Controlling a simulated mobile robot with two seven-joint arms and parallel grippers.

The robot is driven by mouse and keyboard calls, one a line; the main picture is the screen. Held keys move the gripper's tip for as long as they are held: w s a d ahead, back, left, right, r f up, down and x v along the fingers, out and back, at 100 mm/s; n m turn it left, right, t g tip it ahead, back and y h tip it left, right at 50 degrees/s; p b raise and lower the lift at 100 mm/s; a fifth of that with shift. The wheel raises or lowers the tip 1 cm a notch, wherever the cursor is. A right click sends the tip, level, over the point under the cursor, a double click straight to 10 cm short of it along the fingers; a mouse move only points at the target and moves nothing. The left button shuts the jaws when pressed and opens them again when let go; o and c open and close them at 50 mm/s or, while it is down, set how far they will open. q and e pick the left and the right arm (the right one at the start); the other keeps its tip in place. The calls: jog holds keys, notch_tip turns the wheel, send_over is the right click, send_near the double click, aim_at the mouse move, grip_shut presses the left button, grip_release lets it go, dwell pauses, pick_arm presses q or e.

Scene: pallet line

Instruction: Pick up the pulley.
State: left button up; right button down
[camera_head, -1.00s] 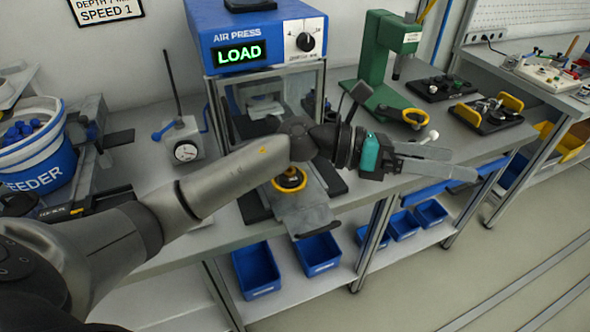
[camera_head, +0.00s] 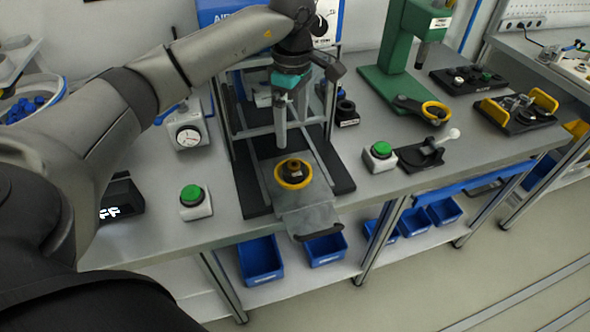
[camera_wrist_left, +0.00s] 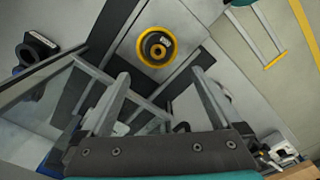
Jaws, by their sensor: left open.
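The pulley, a yellow ring with a dark hub (camera_head: 293,174), lies flat on the metal plate of the air press. It also shows in the left wrist view (camera_wrist_left: 157,46), near the top middle, beyond the fingertips. My left gripper (camera_head: 287,135) points down above and slightly behind the pulley in the head view. Its two fingers stand apart in the left wrist view (camera_wrist_left: 161,78), with nothing between them. The fingers do not touch the pulley. My right gripper is not in view.
Press frame posts (camera_head: 232,140) stand close around my left gripper. Green buttons stand on both sides, left (camera_head: 194,201) and right (camera_head: 380,155). A green press (camera_head: 405,50) with another yellow-ringed part (camera_head: 436,111) stands at right. Blue bins (camera_head: 261,259) sit on the shelf below.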

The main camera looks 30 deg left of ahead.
pick_arm(q)
send_over(296, 164)
jog(key=f, duration=0.7)
jog(key=shift+s+a, duration=0.15)
jog(key=shift+s, duration=0.1)
jog(key=shift+w+d+f+b, duration=0.1)
jog(key=shift+f+b, duration=0.1)
jog(key=shift+f, duration=1.15)
jog(key=shift+w+d+f+b, duration=0.1)
jog(key=shift+f+b, duration=0.1)
jog(key=shift+f, duration=1.1)
jog(key=shift+c, duration=0.3)
jog(key=shift+r, duration=0.1)
grip_shut()
